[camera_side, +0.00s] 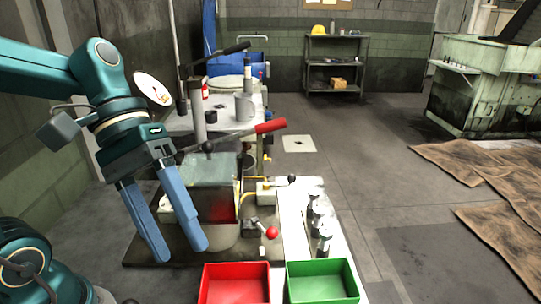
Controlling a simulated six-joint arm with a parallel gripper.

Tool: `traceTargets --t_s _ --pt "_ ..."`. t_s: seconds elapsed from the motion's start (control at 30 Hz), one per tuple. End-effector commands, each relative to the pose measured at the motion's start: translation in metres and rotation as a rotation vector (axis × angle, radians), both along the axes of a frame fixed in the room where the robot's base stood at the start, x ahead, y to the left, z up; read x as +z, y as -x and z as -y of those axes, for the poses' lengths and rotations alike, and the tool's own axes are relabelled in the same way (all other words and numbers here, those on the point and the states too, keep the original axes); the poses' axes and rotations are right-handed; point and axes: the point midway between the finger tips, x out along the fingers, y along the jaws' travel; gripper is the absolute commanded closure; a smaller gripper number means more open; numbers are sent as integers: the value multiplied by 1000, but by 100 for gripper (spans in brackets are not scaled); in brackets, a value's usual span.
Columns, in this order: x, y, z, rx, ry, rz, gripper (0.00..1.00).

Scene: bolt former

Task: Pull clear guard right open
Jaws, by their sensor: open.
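The clear guard (214,170) is a see-through panel on the machine, just right of my gripper. A red area shows through its lower part. I cannot tell how far open it stands, and no handle on it is plain to see. My gripper (182,252) hangs in front of the guard's left side with its two blue fingers spread and pointing down. It holds nothing. The fingers hide part of the machine behind them; whether they touch the guard is unclear.
A lever with a red grip (270,126) reaches over the guard, and a red ball knob (271,232) stands at its lower right. A red bin (236,300) and a green bin (322,299) sit in front. Metal parts (324,238) stand on the white strip at right.

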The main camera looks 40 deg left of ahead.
Motion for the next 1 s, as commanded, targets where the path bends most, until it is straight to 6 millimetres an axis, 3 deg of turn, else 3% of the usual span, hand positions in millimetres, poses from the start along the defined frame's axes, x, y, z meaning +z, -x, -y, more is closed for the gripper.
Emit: traceTargets --t_s 0.3,0.77,0.87,1.0 --pt "-10 13 -6 -98 -151 121 40" --pt "-11 15 -7 -121 -163 139 40" --pt "-7 14 -14 -216 -199 187 40" --pt "8 -4 -36 -408 -316 285 40"
